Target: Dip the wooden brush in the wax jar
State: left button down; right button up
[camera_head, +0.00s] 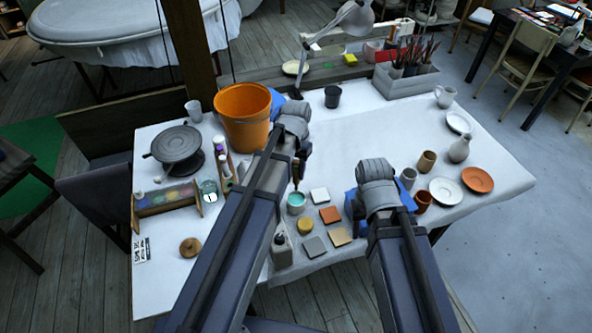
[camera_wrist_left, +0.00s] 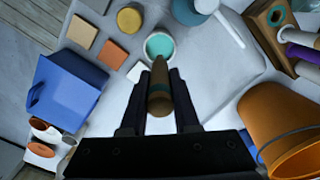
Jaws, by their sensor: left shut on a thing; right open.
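My left gripper (camera_head: 297,164) is shut on the brush (camera_head: 297,179); the brush also shows between the two dark fingers in the left wrist view (camera_wrist_left: 159,92). It points down, with its lower end close to a pale jar with teal contents (camera_head: 296,203), apparently the wax jar. In the left wrist view the jar (camera_wrist_left: 159,46) lies just beyond the brush end. Whether the brush touches the contents cannot be told. My right gripper (camera_head: 358,206) is open over the table, right of the tiles; its fingertips are mostly hidden by its wrist.
Several square tiles (camera_head: 330,215) and a yellow pot (camera_head: 305,226) lie near the jar. A grey bottle (camera_head: 281,250) stands in front. An orange bucket (camera_head: 243,115) stands behind the left arm. Cups and plates (camera_head: 446,191) occupy the right side.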

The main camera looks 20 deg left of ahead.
aim_at(296, 186)
pick_arm(q)
notch_tip(296, 186, down, 8)
jog(key=b, duration=0.7)
jog(key=shift+r+b, duration=0.2)
jog(key=shift+b, duration=0.15)
jog(key=shift+r, duration=0.1)
dwell(0.6)
notch_tip(296, 186, up, 8)
jog(key=p, duration=0.8)
jog(key=shift+f, duration=0.2)
